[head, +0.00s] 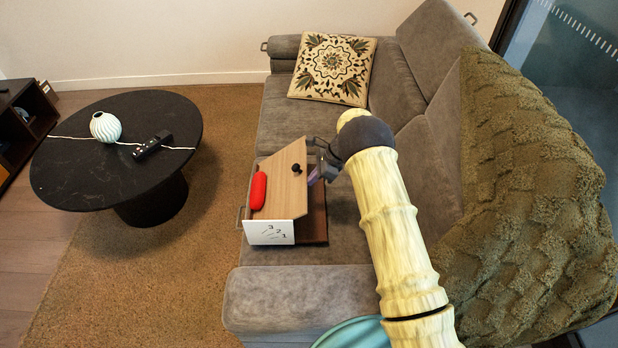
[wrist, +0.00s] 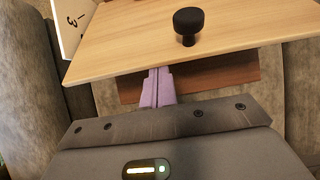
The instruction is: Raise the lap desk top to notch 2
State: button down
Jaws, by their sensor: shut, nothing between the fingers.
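The lap desk stands on the sofa seat in the head view, its light wood top (head: 286,182) tilted up over a darker wood base (head: 314,222). A white side plate (head: 269,232) carries the marks 3, 2 and 1. I cannot tell which notch the top is at. A black knob (head: 296,169) sits on the top, and it is large in the wrist view (wrist: 188,22). My gripper (wrist: 157,75) has purple fingers, shut and empty. The fingertips are at the top's near edge, seemingly under it; contact is unclear.
A red oblong object (head: 258,191) lies on the desk top's left side. A patterned cushion (head: 333,68) lies farther back on the grey sofa (head: 280,120). A green knit throw (head: 530,180) covers the backrest. A round black table (head: 70,165) stands left across the rug.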

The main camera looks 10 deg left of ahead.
notch_tip(320, 180, down, 3)
jog(key=d+b, duration=0.2)
jog(key=d, duration=0.1)
jog(key=p+v, duration=0.2)
jog(key=v, duration=0.7)
jog(key=shift+w+r, duration=0.2)
jog(key=shift+r, duration=0.25)
